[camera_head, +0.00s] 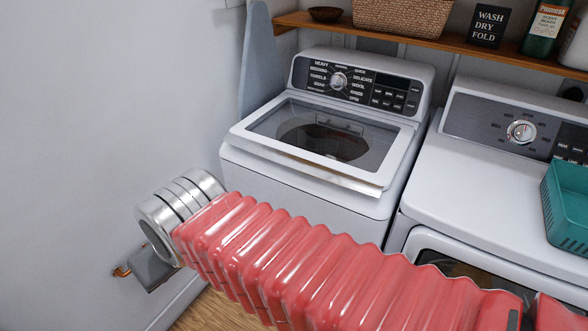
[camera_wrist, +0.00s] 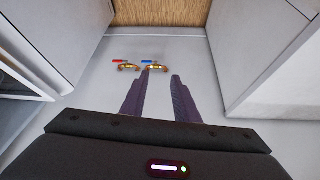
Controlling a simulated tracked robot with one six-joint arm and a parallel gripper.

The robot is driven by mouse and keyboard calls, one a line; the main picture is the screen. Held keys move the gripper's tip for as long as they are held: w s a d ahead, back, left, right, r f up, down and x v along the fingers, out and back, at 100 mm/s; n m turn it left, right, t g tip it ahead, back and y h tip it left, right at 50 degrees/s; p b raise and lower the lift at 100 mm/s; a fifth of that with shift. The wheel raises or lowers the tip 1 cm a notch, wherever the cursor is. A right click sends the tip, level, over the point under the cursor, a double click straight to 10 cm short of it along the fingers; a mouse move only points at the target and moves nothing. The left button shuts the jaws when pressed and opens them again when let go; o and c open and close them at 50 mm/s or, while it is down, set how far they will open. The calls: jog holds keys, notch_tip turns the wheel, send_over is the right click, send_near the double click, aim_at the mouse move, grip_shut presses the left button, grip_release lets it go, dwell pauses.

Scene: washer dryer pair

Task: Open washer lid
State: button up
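The white washer (camera_head: 285,185) stands against the back wall in the head view. Its lid (camera_head: 395,160), a white frame around a dark glass pane, lies down over the top, and the drum shows through the glass. A shiny lip runs along the lid's front edge. My arm, in red bellows with a metal end, crosses in front of the washer and covers its lower front. My gripper (camera_wrist: 161,75) shows in the wrist view with its two dark fingers apart and nothing between them. The head view does not show the fingers. I cannot make out the lid in the wrist view.
The dryer (camera_head: 440,190) stands right of the washer with a teal basket (camera_head: 567,205) on top. A wooden shelf (camera_head: 425,42) with several items runs above. Brass valves (camera_wrist: 155,67) with red and blue handles lie beyond my fingers. A plain wall (camera_head: 100,110) is at left.

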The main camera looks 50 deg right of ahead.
jog(key=w+d+f+m+t+h, duration=0.25)
jog(key=w+d, duration=0.25)
jog(key=d, duration=0.4)
jog(key=w+d+f+m+t+h, duration=0.1)
jog(key=w+d+f+m, duration=0.35)
jog(key=d, duration=0.35)
jog(key=w+d+f+m+t+h, duration=0.1)
jog(key=w+d+f+m+h, duration=0.15)
jog(key=w+d, duration=0.5)
jog(key=m+t+h, duration=0.5)
jog(key=m+h, duration=0.1)
jog(key=m, duration=0.8)
send_near(294, 167)
jog(key=r+v, duration=0.1)
jog(key=v, duration=0.3)
jog(key=shift+a+f, duration=0.1)
jog(key=shift+f, duration=0.5)
jog(key=shift+w, duration=0.15)
jog(key=x, duration=1.3)
jog(key=shift+w+d, duration=0.25)
jog(key=shift+d, duration=0.1)
